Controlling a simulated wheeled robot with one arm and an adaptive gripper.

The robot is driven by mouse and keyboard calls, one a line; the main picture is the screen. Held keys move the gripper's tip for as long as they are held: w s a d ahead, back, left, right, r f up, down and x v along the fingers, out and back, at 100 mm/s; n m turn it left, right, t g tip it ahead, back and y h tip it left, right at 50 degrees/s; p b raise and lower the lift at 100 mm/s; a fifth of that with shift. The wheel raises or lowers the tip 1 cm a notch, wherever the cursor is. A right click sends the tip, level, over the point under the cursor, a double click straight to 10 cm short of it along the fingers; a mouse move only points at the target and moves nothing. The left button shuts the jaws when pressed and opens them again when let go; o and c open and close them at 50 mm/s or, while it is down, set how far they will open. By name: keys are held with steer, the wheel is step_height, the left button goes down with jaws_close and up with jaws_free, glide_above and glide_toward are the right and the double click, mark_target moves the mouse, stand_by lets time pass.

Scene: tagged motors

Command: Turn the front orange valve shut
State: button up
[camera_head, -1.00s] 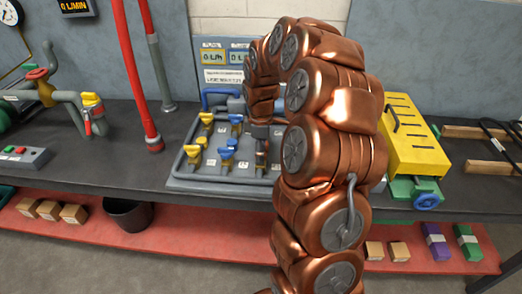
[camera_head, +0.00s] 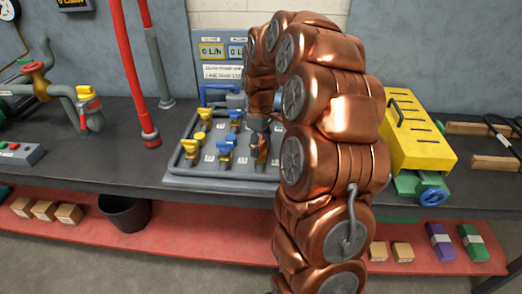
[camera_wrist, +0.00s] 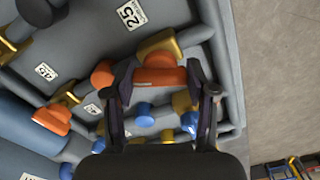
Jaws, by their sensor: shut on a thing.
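The orange valve handle (camera_wrist: 160,79) sits on a brass valve body (camera_wrist: 162,45) near the edge of the grey panel in the wrist view. My gripper (camera_wrist: 160,88) is shut on this handle, one dark finger at each side. A second orange handle (camera_wrist: 52,118) on a brass valve is further left, apart from the fingers. In the head view my gripper (camera_head: 258,160) reaches down to the right part of the valve panel (camera_head: 195,181). My copper arm hides the panel's right side there.
Yellow handles (camera_head: 191,146) and blue handles (camera_head: 226,148) stand on the panel left of my gripper. Red pipes (camera_head: 131,70) rise further left. A yellow box (camera_head: 415,135) with a blue handwheel (camera_head: 432,197) is to the right. Number tags (camera_wrist: 131,14) lie beside the valves.

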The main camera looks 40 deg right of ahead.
mark_target(261, 145)
steer(key=m+b, duration=0.3)
steer(key=m, duration=0.3)
steer(key=shift+f+b, duration=0.15)
steer(key=shift+b, duration=0.2)
steer(key=m+b, duration=0.1)
steer(key=m, duration=0.2)
steer(key=shift+m, duration=0.4)
steer(key=shift+m+b, duration=0.45)
steer(key=shift+m, duration=1.05)
steer(key=o, duration=1.2)
steer(key=shift+c, duration=0.2)
steer(key=shift+r, duration=0.2)
step_height(261, 145, up, 12)
